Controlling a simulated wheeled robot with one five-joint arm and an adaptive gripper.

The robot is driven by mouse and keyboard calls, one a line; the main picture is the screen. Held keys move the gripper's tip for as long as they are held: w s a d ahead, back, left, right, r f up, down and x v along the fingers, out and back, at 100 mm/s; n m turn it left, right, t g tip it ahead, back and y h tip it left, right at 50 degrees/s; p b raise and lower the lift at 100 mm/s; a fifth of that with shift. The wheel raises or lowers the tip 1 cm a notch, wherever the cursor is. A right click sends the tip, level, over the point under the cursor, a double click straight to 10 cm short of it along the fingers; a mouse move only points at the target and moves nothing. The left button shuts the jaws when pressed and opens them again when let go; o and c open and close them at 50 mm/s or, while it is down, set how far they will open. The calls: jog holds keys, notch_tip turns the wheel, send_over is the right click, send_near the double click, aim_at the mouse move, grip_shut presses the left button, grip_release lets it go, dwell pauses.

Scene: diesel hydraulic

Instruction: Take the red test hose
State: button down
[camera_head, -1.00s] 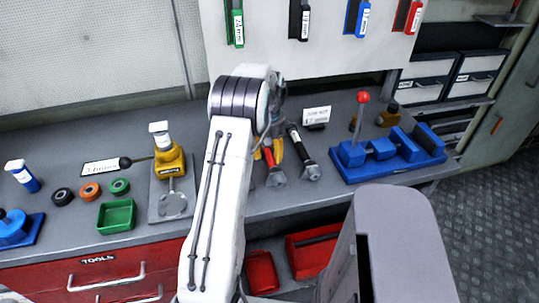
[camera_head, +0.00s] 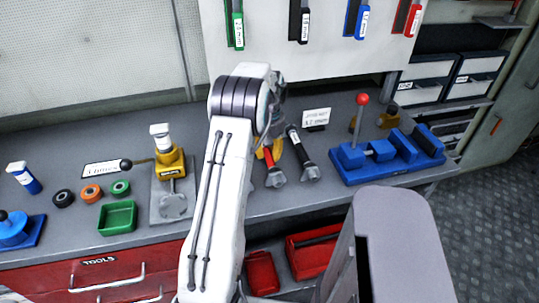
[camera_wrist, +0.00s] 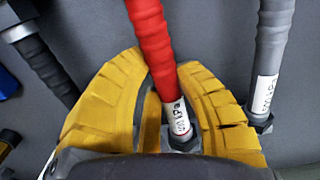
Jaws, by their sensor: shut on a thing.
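The red test hose (camera_wrist: 152,45) runs down the middle of the wrist view, with a white label band (camera_wrist: 178,118) and a metal fitting at its near end. My gripper (camera_wrist: 160,66) has yellow ribbed fingers, shut on the hose with one finger on each side. In the head view a short red piece of the hose (camera_head: 268,156) shows beside my arm, and its metal fitting lies on the grey bench. My arm hides much of the gripper there.
A dark hose (camera_wrist: 44,62) lies left of the red one and a grey hose (camera_wrist: 272,50) lies right, close to my fingers. On the bench (camera_head: 330,200) stand a blue fixture (camera_head: 385,155) with a red-knobbed lever, a small white sign (camera_head: 316,117) and a yellow press (camera_head: 172,162).

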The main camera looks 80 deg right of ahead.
jog(key=shift+r+p, duration=3.25)
jog(key=shift+r, duration=0.9)
